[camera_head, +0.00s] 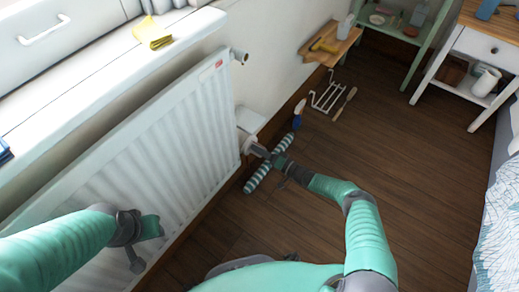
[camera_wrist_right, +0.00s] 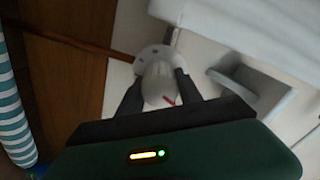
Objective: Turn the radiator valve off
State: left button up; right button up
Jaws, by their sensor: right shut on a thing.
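The white radiator (camera_head: 150,150) hangs on the wall at the left of the head view. Its round white valve knob (camera_head: 247,145) sits low at its right end. In the right wrist view the knob (camera_wrist_right: 158,82) lies between my two dark fingers, with a small red mark on it. My right gripper (camera_head: 252,148) reaches in from the right and is shut on the knob. My left gripper (camera_head: 138,250) hangs in front of the radiator's lower part, touching nothing that I can see; its fingers are too unclear to judge.
A white wire rack (camera_head: 326,97) and a wooden-handled tool (camera_head: 345,103) lie farther back. The bed (camera_head: 500,225) stands at right. Open wooden floor lies between.

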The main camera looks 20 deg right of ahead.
jog(key=n, duration=0.4)
jog(key=shift+s+a+f+n+p, duration=0.2)
jog(key=shift+f+n+p, duration=0.1)
jog(key=shift+n, duration=0.1)
dwell(0.4)
jog(key=o, duration=1.2)
jog(key=shift+f, duration=0.1)
jog(key=shift+o, duration=0.9)
jog(key=shift+d, duration=0.1)
jog(key=shift+w+r, duration=0.1)
jog(key=shift+r, duration=0.1)
